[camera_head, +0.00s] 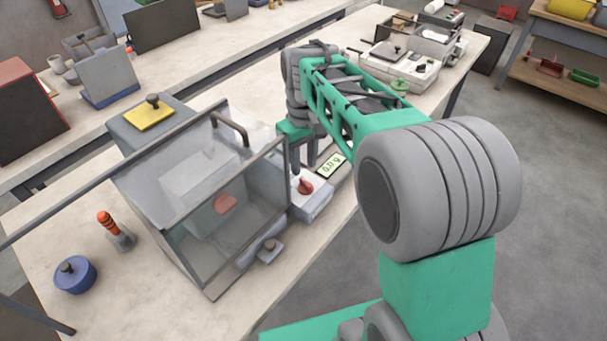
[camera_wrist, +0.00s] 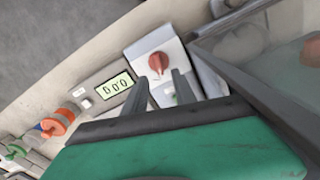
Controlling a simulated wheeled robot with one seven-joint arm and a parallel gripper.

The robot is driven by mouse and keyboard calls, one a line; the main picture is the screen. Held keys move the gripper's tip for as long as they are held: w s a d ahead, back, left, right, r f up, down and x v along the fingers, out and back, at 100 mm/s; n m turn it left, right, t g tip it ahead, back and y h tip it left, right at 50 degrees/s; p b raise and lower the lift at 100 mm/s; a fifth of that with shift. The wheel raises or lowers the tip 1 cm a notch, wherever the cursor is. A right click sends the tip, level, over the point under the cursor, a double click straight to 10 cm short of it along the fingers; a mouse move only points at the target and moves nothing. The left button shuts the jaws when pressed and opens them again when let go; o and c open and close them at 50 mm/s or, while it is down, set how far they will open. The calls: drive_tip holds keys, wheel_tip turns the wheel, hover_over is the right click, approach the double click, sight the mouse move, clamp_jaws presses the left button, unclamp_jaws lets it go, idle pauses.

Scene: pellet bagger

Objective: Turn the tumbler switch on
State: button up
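A red knob-like switch (camera_head: 305,187) sits on a pale control box at the right side of the glass-walled machine. It also shows in the wrist view (camera_wrist: 155,62), with a raised bar across it. I cannot tell for sure that this is the tumbler switch. My gripper (camera_head: 303,158) points down just behind and above the box. In the wrist view its two fingers (camera_wrist: 160,88) stand apart with nothing between them, and the red switch lies beyond their tips, with no visible contact. A small green spot (camera_wrist: 172,98) on the box shows between the fingers.
An orange-handled tool (camera_head: 110,225) and blue pot (camera_head: 75,274) stand at the left.

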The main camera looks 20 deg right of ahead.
sight(304, 180)
wheel_tip(304, 180, down, 6)
drive_tip(key=shift+r, duration=0.1)
clamp_jaws()
idle(0.4)
